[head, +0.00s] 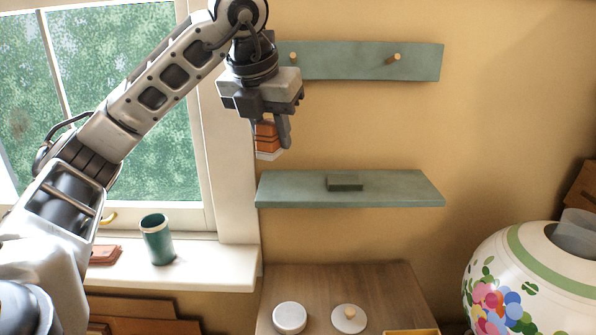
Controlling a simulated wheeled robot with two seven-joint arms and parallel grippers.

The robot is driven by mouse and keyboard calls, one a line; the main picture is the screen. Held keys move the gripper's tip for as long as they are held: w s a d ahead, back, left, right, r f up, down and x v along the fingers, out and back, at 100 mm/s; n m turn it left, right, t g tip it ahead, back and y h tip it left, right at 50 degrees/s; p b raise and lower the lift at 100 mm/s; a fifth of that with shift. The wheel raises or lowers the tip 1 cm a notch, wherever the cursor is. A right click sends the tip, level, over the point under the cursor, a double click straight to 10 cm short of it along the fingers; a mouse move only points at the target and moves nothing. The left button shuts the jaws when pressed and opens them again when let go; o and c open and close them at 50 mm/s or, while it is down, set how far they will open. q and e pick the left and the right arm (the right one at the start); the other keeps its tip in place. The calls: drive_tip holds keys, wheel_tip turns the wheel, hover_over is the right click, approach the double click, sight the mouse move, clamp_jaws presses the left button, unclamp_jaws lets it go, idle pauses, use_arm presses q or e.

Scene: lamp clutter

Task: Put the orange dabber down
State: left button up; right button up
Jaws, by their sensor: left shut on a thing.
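The orange dabber (266,137) is an orange-brown block with a pale lower edge. My left gripper (271,136) is shut on it and holds it in the air, in front of the wall and above the left end of the green shelf (290,191). The gripper fingers hide part of the dabber. My right gripper is not in view.
A dark green block (345,183) sits mid-shelf. A pegged green board (420,62) hangs above. A green cup (157,240) stands on the windowsill (205,262). A wooden table (375,285) below holds a white round tin (289,317) and a knobbed lid (348,319). A large painted vase (510,270) stands right.

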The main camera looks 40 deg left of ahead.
use_arm(q)
drive_tip(key=w+a+f, duration=0.2)
drive_tip(key=w+f, duration=0.1)
drive_tip(key=w+a+f, duration=0.2)
drive_tip(key=w, duration=0.1)
drive_tip(key=w+a+f, duration=0.2)
drive_tip(key=w+f, duration=0.1)
drive_tip(key=w, duration=0.1)
drive_tip(key=shift+w+a+f+b, duration=0.1)
drive_tip(key=shift+a+f+b, duration=0.2)
drive_tip(key=shift+a, duration=0.1)
drive_tip(key=shift+w+a+f, duration=0.2)
drive_tip(key=shift+w+f, duration=0.15)
drive_tip(key=shift+f, duration=0.15)
wheel_tip(320, 180, down, 3)
drive_tip(key=shift+w+a+f, duration=0.1)
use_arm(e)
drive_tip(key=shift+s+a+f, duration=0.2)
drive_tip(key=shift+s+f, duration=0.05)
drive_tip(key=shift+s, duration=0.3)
use_arm(q)
drive_tip(key=shift+f, duration=0.15)
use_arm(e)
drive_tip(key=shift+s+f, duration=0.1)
use_arm(q)
drive_tip(key=o, duration=1.1)
drive_tip(key=shift+c, duration=0.2)
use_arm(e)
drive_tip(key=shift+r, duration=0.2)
